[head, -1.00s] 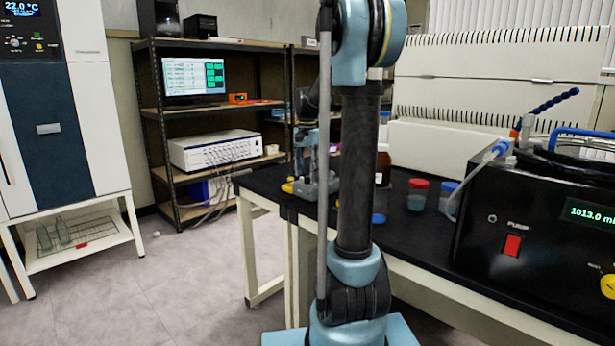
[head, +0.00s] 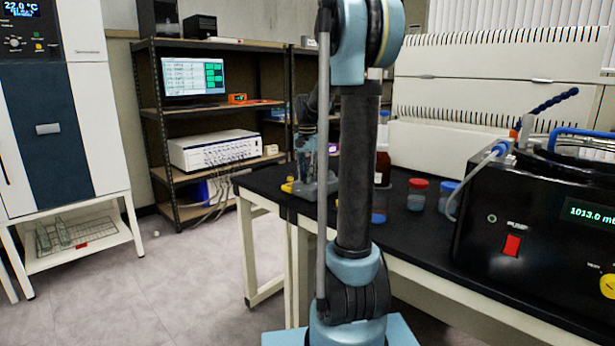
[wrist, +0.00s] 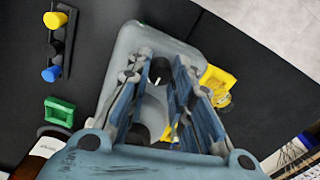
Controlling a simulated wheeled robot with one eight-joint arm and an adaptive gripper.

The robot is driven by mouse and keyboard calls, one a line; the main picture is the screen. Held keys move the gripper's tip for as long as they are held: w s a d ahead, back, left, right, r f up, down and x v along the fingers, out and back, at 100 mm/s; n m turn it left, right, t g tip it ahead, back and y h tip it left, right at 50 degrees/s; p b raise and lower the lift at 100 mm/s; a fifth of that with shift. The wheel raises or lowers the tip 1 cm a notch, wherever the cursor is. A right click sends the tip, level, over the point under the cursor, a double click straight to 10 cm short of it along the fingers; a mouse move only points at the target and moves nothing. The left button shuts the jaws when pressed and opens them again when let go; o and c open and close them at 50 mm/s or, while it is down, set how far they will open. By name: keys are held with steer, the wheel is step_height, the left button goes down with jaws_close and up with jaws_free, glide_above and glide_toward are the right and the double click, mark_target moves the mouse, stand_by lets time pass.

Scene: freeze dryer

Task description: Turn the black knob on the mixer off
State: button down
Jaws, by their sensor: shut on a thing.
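The grey mixer (wrist: 145,45) stands on the black bench, seen from above in the wrist view. In the head view its grey base (head: 328,186) shows partly behind my arm. The black knob (wrist: 160,71) is on the mixer, between the fingertips of my gripper (wrist: 162,66). My gripper is shut on the knob; the finger links hide part of the mixer. In the head view the gripper area is small and mostly hidden, and the knob cannot be made out.
A yellow holder (wrist: 219,84) is close right of the mixer. A green block (wrist: 60,111) and a rack with yellow, black and blue pieces (wrist: 55,46) lie left. A red-capped jar (head: 417,195) and black pump unit (head: 530,215) stand to the right on the bench.

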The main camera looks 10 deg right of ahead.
steer(key=shift+w+a+n, duration=0.1)
steer(key=shift+w+n, duration=0.05)
steer(key=shift+n, duration=0.15)
stand_by(0.4)
steer(key=n, duration=1.1)
stand_by(0.5)
steer(key=c, duration=1.4)
jaws_free()
steer(key=shift+r, duration=0.1)
